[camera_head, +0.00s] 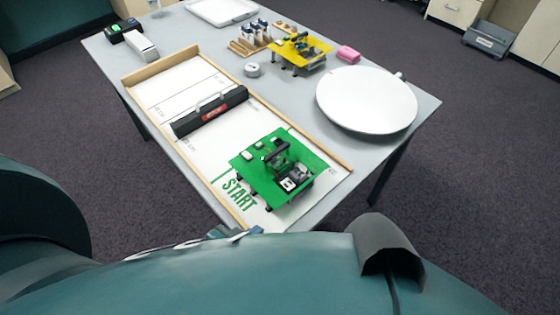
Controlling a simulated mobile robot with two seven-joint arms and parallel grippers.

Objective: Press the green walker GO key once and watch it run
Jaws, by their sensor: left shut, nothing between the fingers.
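The green walker (262,172) stands on the white track (203,150) at its near end, beside the green START lettering. It is a green plate on dark legs with black parts on top. A small white square with a dark mark (288,184) sits on its near right part, and a pale block lies at its far left. I cannot read which is the GO key. My left gripper (240,234) shows small and partly hidden at the table's near edge, just below the START lettering. It is shut and empty, apart from the walker. My right gripper is not in view.
A black bar with a red label (209,112) lies across the track, beyond the walker. Wooden rails edge the track. A white tray (222,10) lies at the back.

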